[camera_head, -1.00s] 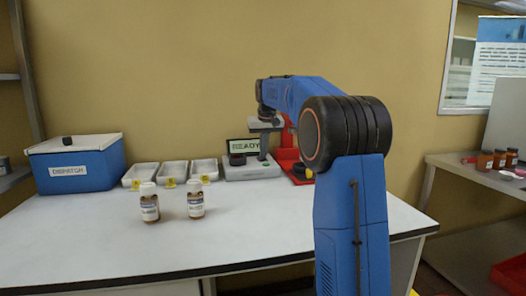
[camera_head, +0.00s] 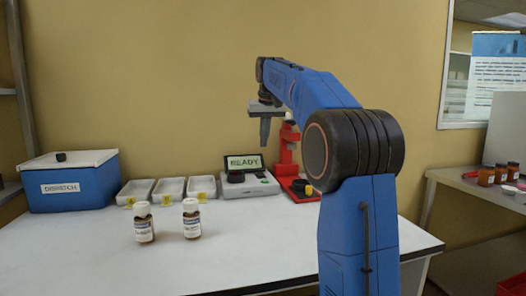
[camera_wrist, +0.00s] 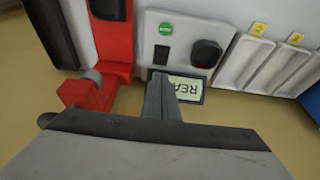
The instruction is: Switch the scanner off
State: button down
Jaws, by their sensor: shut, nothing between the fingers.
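The scanner (camera_head: 262,187) is a pale grey box on the white table. Its tilted screen (camera_head: 244,162) reads READY, and a dark round part sits on its top at the left. In the wrist view the scanner's top (camera_wrist: 183,22) shows a green button (camera_wrist: 165,29), a small dark switch-like part (camera_wrist: 161,55) and the black round part (camera_wrist: 206,53). My gripper (camera_head: 265,145) is shut and empty, pointing down above the scanner's right side, apart from it. In the wrist view my gripper (camera_wrist: 163,78) partly covers the screen (camera_wrist: 188,88).
A red stand (camera_head: 287,150) is close right of the scanner. Several white trays (camera_head: 171,188) and a blue DISPATCH box (camera_head: 72,187) are to the left. Two labelled bottles (camera_head: 144,224) (camera_head: 191,220) stand in front of the trays. The table's front middle is clear.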

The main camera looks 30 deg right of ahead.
jog(key=shift+v, duration=0.8)
jog(key=shift+w, duration=0.1)
jog(key=w+n, duration=0.1)
jog(key=n, duration=0.5)
jog(key=w+n+g, duration=0.1)
jog(key=n, duration=0.5)
jog(key=w+d+n+g, duration=0.1)
jog(key=w+n, duration=0.1)
jog(key=n, duration=0.4)
jog(key=shift+r+y, duration=0.3)
jog(key=shift+r, duration=0.05)
send_near(261, 173)
jog(key=f, duration=0.2)
jog(key=w+f, duration=0.1)
jog(key=f, duration=0.2)
jog(key=shift+w, duration=0.1)
jog(key=shift+w+d+f, duration=0.1)
jog(key=shift+f, duration=0.6)
